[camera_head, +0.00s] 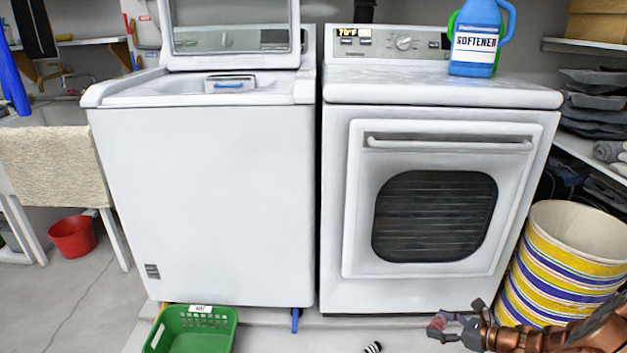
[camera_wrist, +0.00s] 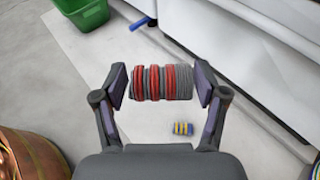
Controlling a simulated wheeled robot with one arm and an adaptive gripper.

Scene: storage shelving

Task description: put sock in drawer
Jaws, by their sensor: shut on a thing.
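A rolled sock with red and grey stripes (camera_wrist: 147,83) sits between the fingers of my gripper (camera_wrist: 162,84) in the wrist view. My gripper is shut on it, with a finger at each end, above the pale floor. In the head view, my gripper (camera_head: 455,325) is at the lower right, in front of the dryer, and a little of the reddish sock (camera_head: 437,323) shows at its tips. I cannot make out a drawer in either view.
A washer (camera_head: 205,190) with its lid up and a dryer (camera_head: 345,290) stand side by side. A green basket (camera_head: 190,335) is at lower left, a striped hamper (camera_head: 530,270) at right. A small yellow-and-blue striped item (camera_wrist: 183,129) lies on the floor. Another striped item (camera_head: 373,347) shows at the bottom edge.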

